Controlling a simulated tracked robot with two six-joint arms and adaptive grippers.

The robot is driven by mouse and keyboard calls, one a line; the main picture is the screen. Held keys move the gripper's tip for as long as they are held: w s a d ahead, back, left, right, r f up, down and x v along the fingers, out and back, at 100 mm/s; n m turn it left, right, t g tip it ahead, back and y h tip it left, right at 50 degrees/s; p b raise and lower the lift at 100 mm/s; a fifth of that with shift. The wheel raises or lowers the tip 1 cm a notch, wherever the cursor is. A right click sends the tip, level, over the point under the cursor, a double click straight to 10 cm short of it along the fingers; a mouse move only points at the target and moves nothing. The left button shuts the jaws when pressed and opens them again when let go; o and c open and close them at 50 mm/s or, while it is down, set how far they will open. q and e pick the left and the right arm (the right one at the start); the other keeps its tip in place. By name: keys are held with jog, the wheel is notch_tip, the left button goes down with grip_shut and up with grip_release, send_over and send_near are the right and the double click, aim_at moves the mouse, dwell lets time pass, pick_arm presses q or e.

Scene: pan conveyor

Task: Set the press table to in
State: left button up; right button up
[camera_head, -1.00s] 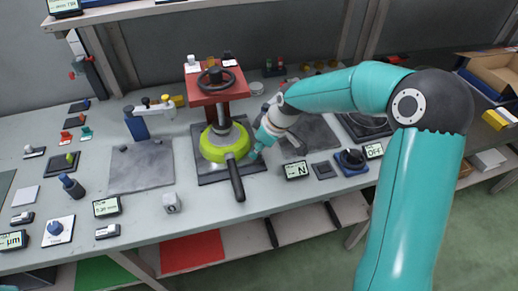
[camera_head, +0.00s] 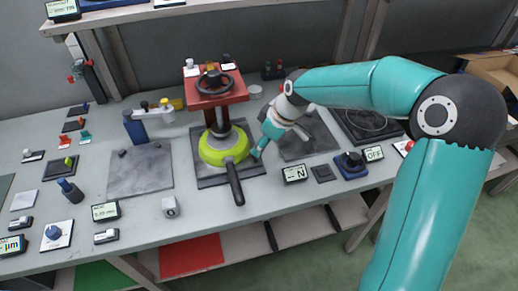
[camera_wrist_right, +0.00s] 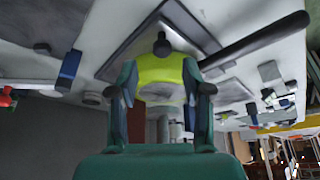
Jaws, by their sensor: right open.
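The press is a red frame (camera_head: 216,97) with a black handwheel (camera_head: 214,79) on top. Its dark flat table (camera_head: 252,170) lies below on the bench. A yellow-green pan (camera_head: 216,157) with a long black handle rests on this table under the press ram, its handle toward the front. My right gripper (camera_head: 259,150) is open beside the pan's right side. In the right wrist view its two teal fingers (camera_wrist_right: 163,92) stand apart, with the pan (camera_wrist_right: 160,70) showing between and beyond them. I cannot tell whether they touch anything. My left gripper is not in view.
A grey plate (camera_head: 141,174) lies left of the press, and another (camera_head: 312,140) to the right behind my gripper. A display reading N (camera_head: 295,174) and a blue-based knob (camera_head: 350,165) sit on the right front. A blue stand (camera_head: 135,127) is left of the press.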

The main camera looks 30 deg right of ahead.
jog(key=v, duration=0.7)
jog(key=shift+r, duration=0.2)
jog(key=shift+s, duration=0.15)
